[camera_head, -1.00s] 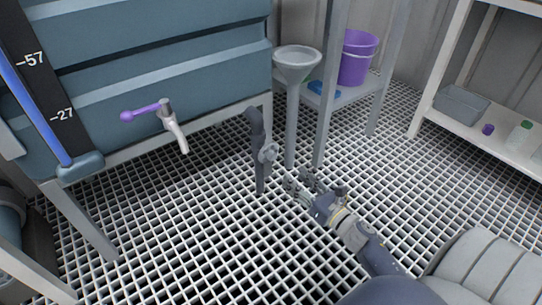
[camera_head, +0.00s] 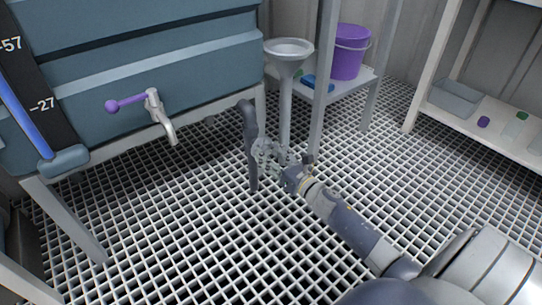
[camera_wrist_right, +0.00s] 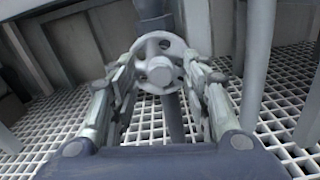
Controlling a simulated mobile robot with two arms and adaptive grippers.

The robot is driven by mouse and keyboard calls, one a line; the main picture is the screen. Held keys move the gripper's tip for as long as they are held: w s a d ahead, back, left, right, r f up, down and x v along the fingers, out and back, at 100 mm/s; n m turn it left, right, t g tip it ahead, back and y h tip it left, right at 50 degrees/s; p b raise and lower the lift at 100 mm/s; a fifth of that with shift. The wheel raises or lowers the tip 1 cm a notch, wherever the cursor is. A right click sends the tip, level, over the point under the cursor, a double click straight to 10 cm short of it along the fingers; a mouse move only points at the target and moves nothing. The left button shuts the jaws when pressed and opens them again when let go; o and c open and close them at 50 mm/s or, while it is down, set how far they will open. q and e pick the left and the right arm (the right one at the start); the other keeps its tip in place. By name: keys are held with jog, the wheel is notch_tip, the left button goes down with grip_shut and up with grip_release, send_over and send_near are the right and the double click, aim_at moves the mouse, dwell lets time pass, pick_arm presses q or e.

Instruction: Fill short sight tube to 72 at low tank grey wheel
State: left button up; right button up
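The low grey wheel (camera_wrist_right: 160,62) sits on a dark grey standpipe (camera_head: 247,130) below the tank's right end. My right gripper (camera_head: 274,152) is at the wheel; in the right wrist view its fingers (camera_wrist_right: 161,75) are spread, one on each side of the wheel. I cannot tell whether they touch the rim. The sight tube (camera_head: 27,122) at the left shows a blue column beside a dark scale with marks 57 and 27. The blue runs out of the picture's left edge, so its top is hidden. The mark 72 is out of view. My left gripper is not in view.
The blue-grey tank (camera_head: 190,65) carries a tap with a purple lever (camera_head: 125,104). A grey funnel (camera_head: 288,50) on a pipe stands right of the standpipe. A purple bucket (camera_head: 350,55) stands on a shelf behind a post. The grating floor (camera_head: 190,230) is open in front.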

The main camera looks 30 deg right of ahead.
grip_shut()
jog(key=shift+m, duration=0.3)
